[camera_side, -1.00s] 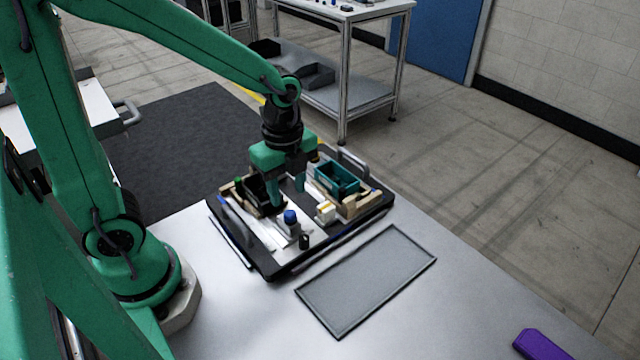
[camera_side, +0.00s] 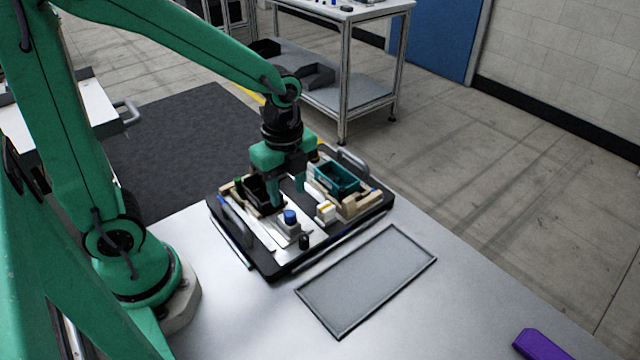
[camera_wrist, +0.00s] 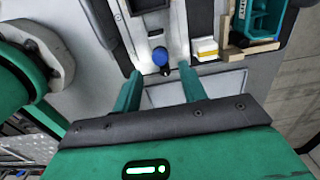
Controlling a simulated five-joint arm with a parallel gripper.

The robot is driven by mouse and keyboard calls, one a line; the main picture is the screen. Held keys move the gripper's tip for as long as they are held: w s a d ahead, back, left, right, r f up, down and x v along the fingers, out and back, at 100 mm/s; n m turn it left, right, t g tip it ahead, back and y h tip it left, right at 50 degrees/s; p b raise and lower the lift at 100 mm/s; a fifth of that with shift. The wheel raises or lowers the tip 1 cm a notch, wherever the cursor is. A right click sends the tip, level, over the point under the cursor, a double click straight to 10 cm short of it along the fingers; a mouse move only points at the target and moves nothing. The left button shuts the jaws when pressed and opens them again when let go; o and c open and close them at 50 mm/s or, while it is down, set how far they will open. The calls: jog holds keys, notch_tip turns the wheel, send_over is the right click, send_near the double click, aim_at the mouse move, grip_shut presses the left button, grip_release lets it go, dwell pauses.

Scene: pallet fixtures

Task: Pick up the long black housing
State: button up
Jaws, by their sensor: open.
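My gripper (camera_side: 287,198) points down over a black pallet (camera_side: 276,275), its two green fingers apart with nothing seen between them. A dark box-like part (camera_side: 258,193), the likeliest black housing, sits at the pallet's back left in a light wooden holder. The left finger hides part of it and looks close to it; I cannot tell whether they touch. In the wrist view, my gripper (camera_wrist: 160,72) shows open fingers, with a blue-capped part (camera_wrist: 160,57) between them in the picture. A dark part (camera_wrist: 148,5) is cut off by the top edge.
A teal bin (camera_side: 337,181) and wooden blocks stand at the pallet's right, near a yellow-white block (camera_side: 326,212). A small dark cylinder (camera_side: 304,242) stands at the front edge. A grey mat (camera_side: 368,280) lies empty in front. A purple object (camera_side: 540,344) lies at the table's lower right.

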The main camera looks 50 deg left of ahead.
jog(key=o, duration=1.3)
jog(key=shift+w+a+n, duration=0.1)
jog(key=shift+a+n, duration=0.6)
jog(key=shift+n, duration=0.3)
jog(key=shift+a+r+n, duration=0.15)
jog(key=shift+a+n, duration=1.55)
jog(key=shift+n, duration=0.95)
jog(key=shift+a+r+n, duration=0.2)
jog(key=shift+a+n, duration=1.45)
jog(key=shift+n, duration=1.05)
jog(key=shift+a+r+n, duration=0.15)
jog(key=shift+a+n, duration=1.55)
jog(key=shift+n, duration=0.95)
jog(key=shift+f, duration=0.1)
jog(key=shift+f, duration=1.25)
